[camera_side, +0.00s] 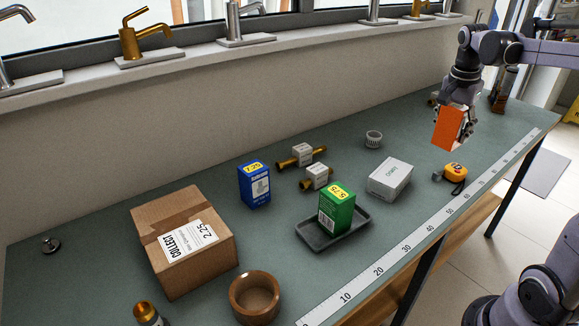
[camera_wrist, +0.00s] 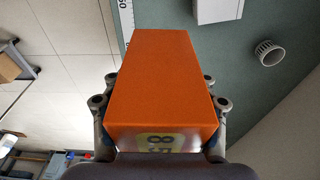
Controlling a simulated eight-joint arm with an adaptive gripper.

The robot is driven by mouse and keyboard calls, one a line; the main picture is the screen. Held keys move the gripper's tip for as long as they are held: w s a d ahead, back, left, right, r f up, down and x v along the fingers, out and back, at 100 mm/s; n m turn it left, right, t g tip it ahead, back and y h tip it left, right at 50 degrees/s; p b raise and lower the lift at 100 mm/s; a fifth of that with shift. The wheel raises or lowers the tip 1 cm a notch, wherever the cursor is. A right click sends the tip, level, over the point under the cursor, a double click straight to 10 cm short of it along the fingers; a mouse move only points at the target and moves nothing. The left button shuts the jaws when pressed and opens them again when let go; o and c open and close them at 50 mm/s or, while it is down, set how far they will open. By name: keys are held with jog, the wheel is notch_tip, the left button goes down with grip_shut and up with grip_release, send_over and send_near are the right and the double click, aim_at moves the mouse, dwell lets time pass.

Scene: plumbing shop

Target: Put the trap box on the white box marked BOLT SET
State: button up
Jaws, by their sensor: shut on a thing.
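My gripper (camera_side: 455,122) is shut on an orange box (camera_side: 449,128), held above the far right part of the bench. In the wrist view the orange box (camera_wrist: 160,85) fills the middle between my gripper's fingers (camera_wrist: 160,105); a yellow price label shows on its near end. No word naming it as the trap box is readable. A white box (camera_side: 390,179) lies on the bench to the left of and nearer than my gripper, with nothing on it; its small print is too small to read. Part of a white box shows at the wrist view's top (camera_wrist: 218,10).
A grey ring (camera_side: 374,139) and a yellow tape measure (camera_side: 455,172) lie near the white box. A green box (camera_side: 336,209) stands in a dark tray (camera_side: 309,236). A blue box (camera_side: 254,185), brass valves (camera_side: 317,177) and a cardboard carton (camera_side: 168,275) are further left.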

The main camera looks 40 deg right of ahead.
jog(key=shift+w+a+f, duration=0.1)
jog(key=shift+a, duration=0.25)
jog(key=w+a+f, duration=0.2)
jog(key=w, duration=0.1)
jog(key=w+a+f, duration=0.2)
jog(key=w, duration=0.1)
jog(key=w+a+f, duration=0.2)
jog(key=w, duration=0.1)
jog(key=shift+w+a+f, duration=0.1)
jog(key=shift+w+f, duration=0.05)
jog(key=shift+f, duration=2.2)
jog(key=shift+f, duration=0.1)
jog(key=o, duration=1.4)
jog(key=shift+c, duration=0.2)
